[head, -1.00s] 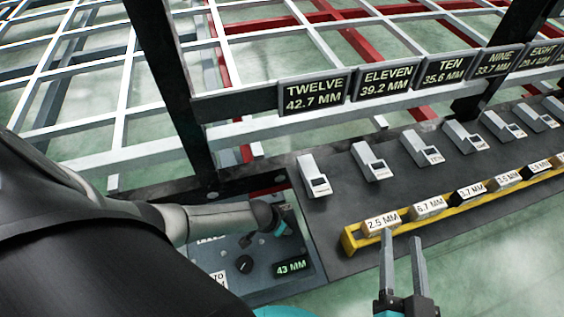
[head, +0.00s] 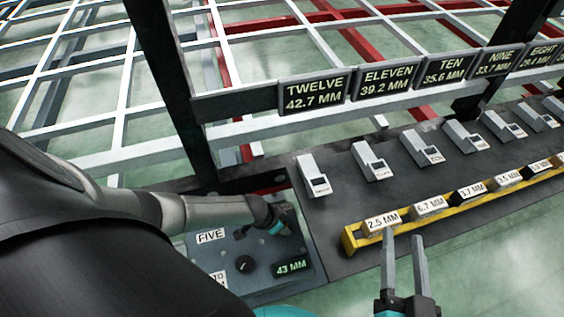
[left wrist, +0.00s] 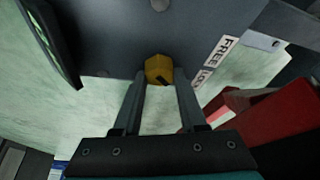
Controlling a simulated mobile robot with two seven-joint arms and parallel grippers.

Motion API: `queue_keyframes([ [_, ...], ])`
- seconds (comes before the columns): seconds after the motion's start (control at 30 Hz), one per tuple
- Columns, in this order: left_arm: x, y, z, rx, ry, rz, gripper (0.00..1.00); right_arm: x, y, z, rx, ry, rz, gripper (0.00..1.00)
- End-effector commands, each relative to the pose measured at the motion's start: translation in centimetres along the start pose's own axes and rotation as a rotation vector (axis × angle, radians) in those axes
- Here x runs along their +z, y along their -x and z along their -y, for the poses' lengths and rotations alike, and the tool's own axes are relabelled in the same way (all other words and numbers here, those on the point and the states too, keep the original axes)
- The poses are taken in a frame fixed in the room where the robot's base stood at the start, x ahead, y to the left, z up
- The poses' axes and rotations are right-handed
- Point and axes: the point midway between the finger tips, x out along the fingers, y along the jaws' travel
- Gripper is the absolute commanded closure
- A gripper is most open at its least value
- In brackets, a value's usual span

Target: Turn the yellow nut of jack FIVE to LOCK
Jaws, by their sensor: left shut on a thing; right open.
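The yellow nut (left wrist: 158,68) shows in the left wrist view, with a dark mark on its lower right side. My left gripper (left wrist: 160,82) is shut on it, one finger at each side. A FREE label (left wrist: 227,47) and a partly hidden label starting with "LO" (left wrist: 204,77) lie right of the nut. In the head view my left gripper (head: 283,220) is at the panel (head: 262,285) marked FIVE (head: 210,236); the nut is hidden there. My right gripper (head: 402,242) is open and empty in front of the yellow rack.
The panel has a black knob (head: 244,264) and a display reading 43 MM (head: 292,265). A yellow rack (head: 352,243) holds several labelled blocks beside it. A dark post (head: 170,90) and a beam with signs (head: 240,104) stand behind. A red part (left wrist: 270,120) shows in the left wrist view.

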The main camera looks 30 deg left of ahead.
Motion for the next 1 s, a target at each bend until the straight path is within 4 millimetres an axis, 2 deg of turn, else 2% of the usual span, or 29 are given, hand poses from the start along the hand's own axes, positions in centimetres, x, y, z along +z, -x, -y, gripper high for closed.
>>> queue_keyframes([
  [0.5,0.08,-0.01,-0.03,0.027,-0.067,0.0,1.0,0.28,0.19,0.2,-0.003,-0.008,-0.012,0.5],
  [0.53,0.08,-0.01,-0.03,0.027,-0.067,0.0,0.57,0.28,0.19,0.2,-0.003,-0.008,-0.012,0.5],
  [0.8,0.05,-0.01,-0.02,0.026,-0.064,0.0,0.29,0.22,0.21,0.24,-0.005,-0.007,-0.01,0.5],
  [1.0,0.03,0.0,-0.01,0.026,-0.064,0.0,0.29,0.16,0.31,0.28,-0.007,-0.005,-0.008,0.5],
])
